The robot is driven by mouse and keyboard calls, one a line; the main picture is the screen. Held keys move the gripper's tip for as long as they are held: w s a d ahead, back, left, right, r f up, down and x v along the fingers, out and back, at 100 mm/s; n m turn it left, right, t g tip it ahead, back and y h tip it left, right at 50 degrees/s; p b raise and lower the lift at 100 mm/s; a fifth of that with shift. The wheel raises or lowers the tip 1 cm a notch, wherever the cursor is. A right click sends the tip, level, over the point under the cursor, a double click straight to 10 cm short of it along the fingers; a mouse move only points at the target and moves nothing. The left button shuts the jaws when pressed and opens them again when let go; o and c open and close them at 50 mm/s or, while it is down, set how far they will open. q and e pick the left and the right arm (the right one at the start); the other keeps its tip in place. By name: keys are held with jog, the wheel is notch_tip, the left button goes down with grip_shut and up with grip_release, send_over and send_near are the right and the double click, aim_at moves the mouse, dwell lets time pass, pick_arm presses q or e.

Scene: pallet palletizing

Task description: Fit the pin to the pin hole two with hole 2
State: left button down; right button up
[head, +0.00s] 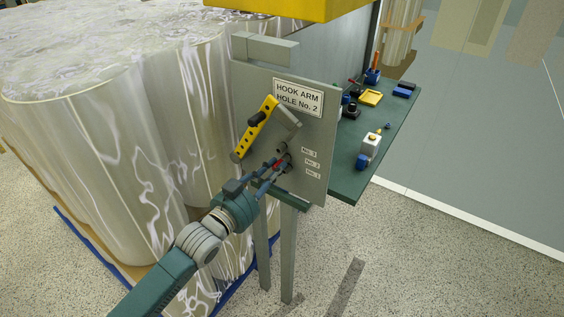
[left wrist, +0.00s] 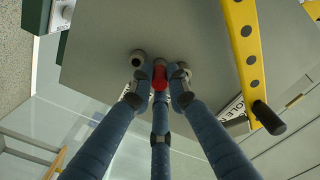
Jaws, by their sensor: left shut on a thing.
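A grey upright panel (head: 317,120) carries a sign reading "HOOK ARM HOLE No. 2" (head: 298,97). Small numbered labels (head: 312,163) sit low on its right side. My left gripper (head: 277,166) is at the panel's lower face, left of these labels. In the left wrist view my left gripper (left wrist: 160,80) has its fingers closed around the red pin (left wrist: 160,77), close against the panel.
A yellow lever with holes (head: 266,110) and a black knob (head: 255,118) stands out from the panel above my gripper. Large wrapped cylinders (head: 110,140) fill the left. A green bench (head: 372,165) with small parts is behind the panel. Floor lies clear at lower right.

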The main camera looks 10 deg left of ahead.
dwell(0.5)
pick_arm(q)
jog(key=c, duration=1.6)
grip_release()
